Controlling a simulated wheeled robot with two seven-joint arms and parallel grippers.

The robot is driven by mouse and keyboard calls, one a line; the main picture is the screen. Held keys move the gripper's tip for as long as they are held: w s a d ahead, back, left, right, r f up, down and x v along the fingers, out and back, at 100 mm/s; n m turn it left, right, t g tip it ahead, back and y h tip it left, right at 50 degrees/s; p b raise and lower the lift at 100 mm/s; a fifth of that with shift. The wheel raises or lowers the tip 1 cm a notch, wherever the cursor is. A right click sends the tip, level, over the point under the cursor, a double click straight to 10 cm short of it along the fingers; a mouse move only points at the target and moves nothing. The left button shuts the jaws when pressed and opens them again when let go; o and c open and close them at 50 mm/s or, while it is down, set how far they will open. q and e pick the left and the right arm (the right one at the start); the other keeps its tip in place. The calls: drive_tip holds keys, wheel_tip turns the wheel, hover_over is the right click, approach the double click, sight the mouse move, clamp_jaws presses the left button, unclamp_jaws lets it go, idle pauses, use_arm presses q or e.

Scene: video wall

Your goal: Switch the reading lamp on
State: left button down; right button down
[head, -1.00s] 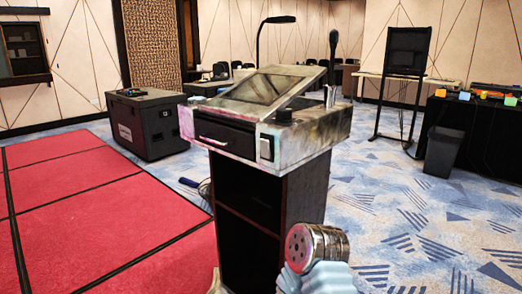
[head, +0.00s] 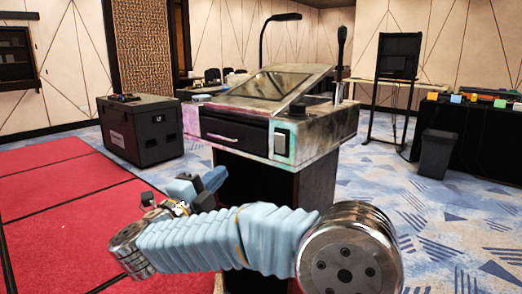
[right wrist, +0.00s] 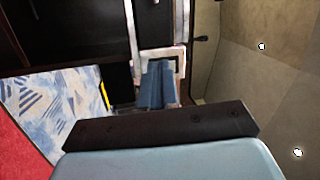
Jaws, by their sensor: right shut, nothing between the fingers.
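The lectern (head: 228,130) stands in the middle of the head view, with a sloped top and a drawer. The reading lamp (head: 264,40) rises on a thin dark gooseneck behind it, and its head shows no clear glow. A pale rocker switch (head: 281,139) sits on the lectern's front face, right of the drawer handle. My right gripper (head: 217,178) is shut and empty, below and left of the switch, pointing toward the lectern. In the right wrist view its blue fingers (right wrist: 156,86) overlap a pale-framed plate (right wrist: 178,61); I cannot tell if they touch. My left gripper is out of view.
A microphone (head: 342,40) stands at the lectern's back right corner. A black case (head: 140,130) stands at left beside red carpet (head: 50,190). A bin (head: 434,155) and a black-draped table (head: 480,130) are at right. Patterned floor right of the lectern is clear.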

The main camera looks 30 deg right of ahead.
sight(278, 138)
drive_tip(key=s+r+m+g, duration=0.2)
drive_tip(key=s, duration=0.1)
drive_tip(key=s+r+m+g+h, duration=0.1)
drive_tip(key=m, duration=0.1)
drive_tip(key=shift+s+d+r+g, duration=0.15)
drive_tip(key=shift+s+d+g, duration=0.1)
drive_tip(key=shift+s+g, duration=0.15)
drive_tip(key=p+x, duration=0.3)
drive_tip(key=x, duration=1)
drive_tip(key=shift+w+d, duration=0.3)
drive_tip(key=shift+d, duration=0.15)
